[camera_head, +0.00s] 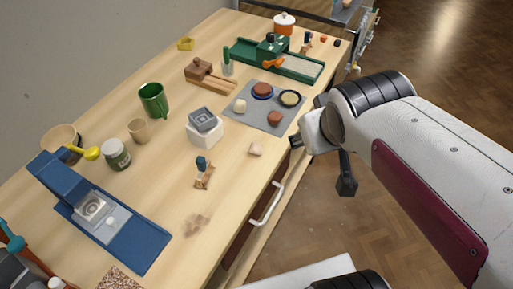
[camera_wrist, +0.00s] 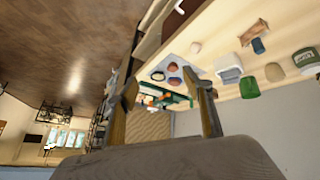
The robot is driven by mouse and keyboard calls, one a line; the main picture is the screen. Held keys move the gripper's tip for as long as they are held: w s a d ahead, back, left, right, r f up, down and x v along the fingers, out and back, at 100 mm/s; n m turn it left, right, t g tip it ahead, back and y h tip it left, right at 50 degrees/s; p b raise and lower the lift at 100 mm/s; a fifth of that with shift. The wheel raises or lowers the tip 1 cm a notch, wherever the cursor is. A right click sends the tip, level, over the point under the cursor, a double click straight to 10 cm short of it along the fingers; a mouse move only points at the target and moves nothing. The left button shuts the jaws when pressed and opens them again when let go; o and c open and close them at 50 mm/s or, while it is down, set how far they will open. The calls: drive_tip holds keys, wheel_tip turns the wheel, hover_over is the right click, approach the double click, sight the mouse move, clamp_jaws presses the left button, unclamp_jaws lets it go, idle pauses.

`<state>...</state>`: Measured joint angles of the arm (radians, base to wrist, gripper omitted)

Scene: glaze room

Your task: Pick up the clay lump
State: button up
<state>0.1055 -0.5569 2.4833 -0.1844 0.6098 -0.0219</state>
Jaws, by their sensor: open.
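A small pale pinkish lump (camera_head: 255,148), which looks like the clay lump, lies on the wooden table near its right edge, in front of a grey mat (camera_head: 240,116). A reddish-brown round piece (camera_head: 274,118) lies on that mat, and I cannot tell for certain which of the two is clay. My gripper (camera_head: 322,165) is open and empty, out past the table's right edge and to the right of the pale lump. In the wrist view my gripper (camera_wrist: 165,110) has its fingers spread, with the mat (camera_wrist: 180,60) seen beyond them.
A white block with a grey dish (camera_head: 204,128) stands left of the lump. A small wooden piece with a blue top (camera_head: 203,173) is in front of it. A green tray (camera_head: 278,58) lies at the back, a blue stand (camera_head: 100,215) at the front left. A white drawer handle (camera_head: 267,204) juts from the table front.

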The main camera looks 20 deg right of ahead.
drive_tip(key=w+d+f+n+t, duration=0.25)
drive_tip(key=w+d+f, duration=0.2)
drive_tip(key=w, duration=0.45)
drive_tip(key=w+d+f+n+t, duration=0.1)
drive_tip(key=w+d+f+n, duration=0.25)
drive_tip(key=w+d, duration=0.4)
drive_tip(key=n+t+y, duration=0.1)
drive_tip(key=n+y, duration=0.2)
drive_tip(key=y, duration=1)
approach(263, 149)
drive_tip(key=w, duration=0.1)
drive_tip(key=w+a+f, duration=0.1)
drive_tip(key=w, duration=0.2)
drive_tip(key=shift+a+f, duration=0.2)
drive_tip(key=shift+a, duration=0.1)
drive_tip(key=shift+s+a+y, duration=0.3)
drive_tip(key=shift+s+a, duration=0.05)
drive_tip(key=shift+s, duration=0.05)
drive_tip(key=shift+x, duration=1.3)
